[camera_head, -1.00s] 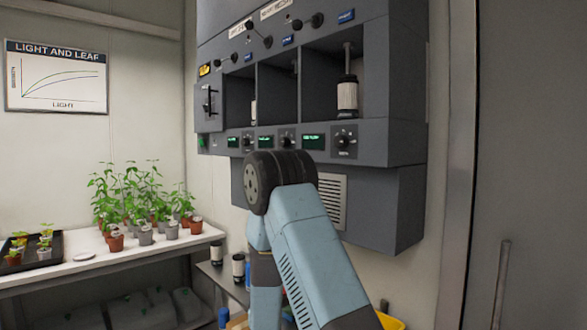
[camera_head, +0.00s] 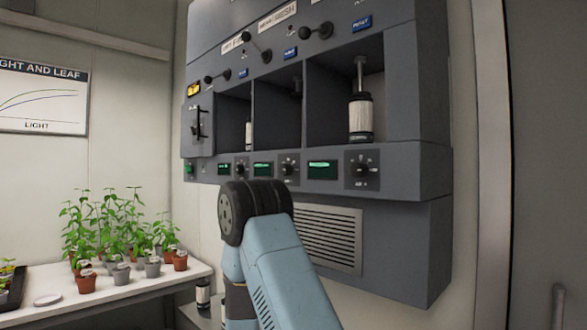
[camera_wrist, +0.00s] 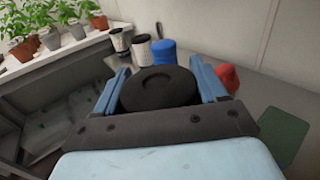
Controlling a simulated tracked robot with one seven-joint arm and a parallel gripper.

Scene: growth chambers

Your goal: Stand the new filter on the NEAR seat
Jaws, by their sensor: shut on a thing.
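In the wrist view, my gripper (camera_wrist: 160,88) has its two blue fingers closed on either side of a round black-topped thing (camera_wrist: 158,84), seen from above. It looks like a filter's cap; its body is hidden below. In the head view, my gripper is not in sight. The grey wall cabinet (camera_head: 420,170) has three open bays. The right bay holds a white filter with a black top (camera_head: 360,117), upright under a rod. The middle bay (camera_head: 277,110) looks empty of filters. The left bay shows part of another pale filter (camera_head: 249,134). I cannot read which seat is labelled near.
Black-and-white canisters (camera_wrist: 141,48) and a blue container (camera_wrist: 162,52) stand beyond my gripper. A red thing (camera_wrist: 228,77) and a green mat (camera_wrist: 283,132) lie to the right. Potted plants (camera_head: 120,272) stand on a white shelf (camera_head: 140,292). Levers (camera_head: 317,30) project from the cabinet.

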